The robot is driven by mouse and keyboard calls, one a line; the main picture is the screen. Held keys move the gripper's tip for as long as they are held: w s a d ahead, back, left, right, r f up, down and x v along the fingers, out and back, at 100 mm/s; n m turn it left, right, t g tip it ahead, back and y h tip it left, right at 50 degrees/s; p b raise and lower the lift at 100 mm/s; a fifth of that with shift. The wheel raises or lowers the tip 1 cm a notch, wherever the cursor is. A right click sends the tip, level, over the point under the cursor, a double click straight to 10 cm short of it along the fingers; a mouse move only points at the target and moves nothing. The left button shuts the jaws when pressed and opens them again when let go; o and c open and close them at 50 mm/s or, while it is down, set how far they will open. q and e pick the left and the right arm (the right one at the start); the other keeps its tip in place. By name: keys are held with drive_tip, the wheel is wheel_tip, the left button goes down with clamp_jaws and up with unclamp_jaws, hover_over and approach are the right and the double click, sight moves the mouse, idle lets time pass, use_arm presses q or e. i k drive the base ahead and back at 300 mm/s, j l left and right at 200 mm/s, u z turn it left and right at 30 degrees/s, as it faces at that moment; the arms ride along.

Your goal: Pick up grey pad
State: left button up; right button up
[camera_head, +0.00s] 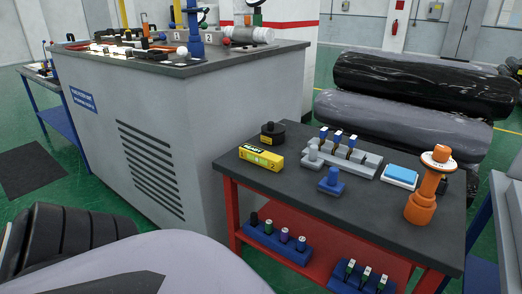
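No object is plainly a grey pad. A light grey block (348,161) on the dark-topped red table (330,205) holds several blue-capped pieces. A blue pad in a white frame (400,176) lies to its right. A dark grey flat mat (28,168) lies on the green floor at the far left. I cannot tell which of these, if any, is the grey pad. Neither of my grippers is in view.
On the red table are a yellow box (261,157), a black round item (272,133), a blue piece (331,182) and an orange tool (427,186). A grey cabinet (205,140) stands left. Wrapped rolls (405,124) lie behind. A large grey form fills the bottom left.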

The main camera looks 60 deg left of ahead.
sight(311, 161)
drive_tip(key=u, duration=1.25)
